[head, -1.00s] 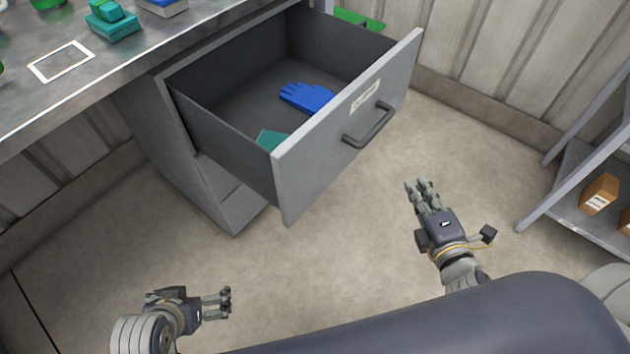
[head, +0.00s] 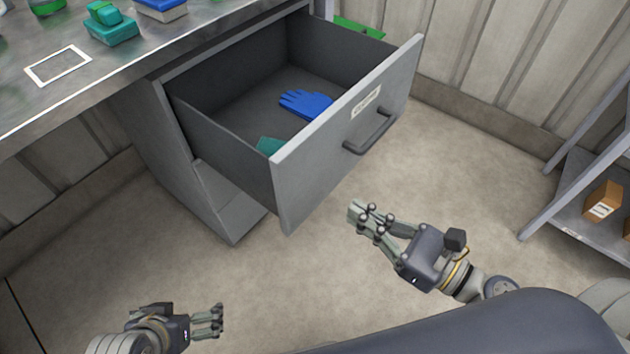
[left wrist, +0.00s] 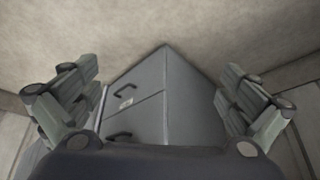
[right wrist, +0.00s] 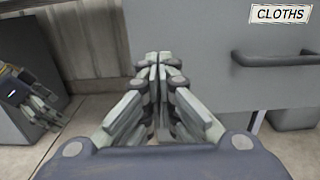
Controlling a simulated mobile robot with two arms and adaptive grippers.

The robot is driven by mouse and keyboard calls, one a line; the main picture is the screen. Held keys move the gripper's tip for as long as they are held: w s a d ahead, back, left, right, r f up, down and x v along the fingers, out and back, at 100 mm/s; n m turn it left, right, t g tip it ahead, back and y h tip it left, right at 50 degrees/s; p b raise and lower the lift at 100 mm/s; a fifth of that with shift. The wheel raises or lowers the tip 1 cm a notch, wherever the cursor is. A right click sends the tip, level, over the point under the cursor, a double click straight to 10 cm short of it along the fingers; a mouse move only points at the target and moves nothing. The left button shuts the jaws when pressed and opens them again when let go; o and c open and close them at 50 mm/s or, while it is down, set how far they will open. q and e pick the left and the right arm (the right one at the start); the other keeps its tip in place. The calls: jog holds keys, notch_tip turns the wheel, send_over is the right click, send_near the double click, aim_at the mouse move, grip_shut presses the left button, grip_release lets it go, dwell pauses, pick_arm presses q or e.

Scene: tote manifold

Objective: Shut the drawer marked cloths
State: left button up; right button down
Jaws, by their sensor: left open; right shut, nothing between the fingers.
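The drawer marked cloths (head: 300,182) is pulled far out of the grey cabinet under the bench in the head view. Its label (right wrist: 277,14) reads CLOTHS in the right wrist view, above a dark bar handle (head: 370,133). A blue glove (head: 305,104) and a teal cloth-like item (head: 270,146) lie inside. My right gripper (head: 362,214) is shut and empty, in front of the drawer front and below the handle in the head view; I cannot tell if it touches. My left gripper (head: 221,320) is open and empty at the lower left, apart from the drawer.
The metal bench top (head: 30,105) holds a teal item (head: 110,30) and a blue and white box (head: 160,8). A shelf rack (head: 585,225) with brown boxes (head: 603,202) stands at the right. A green item (head: 358,28) is behind the drawer. Floor around the drawer is clear.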

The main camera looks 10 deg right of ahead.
aim_at(302, 178)
jog(key=p+x, duration=0.3)
jog(key=x, duration=0.6)
jog(key=shift+w+a+r+p, duration=0.1)
jog(key=shift+w+a+p, duration=0.1)
jog(key=shift+p, duration=0.1)
pick_arm(q)
jog(key=shift+s+a+f+g, duration=0.1)
jog(key=shift+s+f+g, duration=0.25)
jog(key=shift+f, duration=0.3)
jog(key=shift+s+a+f+g, duration=0.15)
jog(key=shift+s+f+g, duration=0.2)
jog(key=shift+f, duration=0.35)
jog(key=shift+s+a+f+g, duration=0.1)
jog(key=shift+s+f+g, duration=0.25)
jog(key=shift+f, duration=0.3)
pick_arm(e)
jog(key=shift+w+a, duration=0.2)
jog(key=shift+w, duration=0.1)
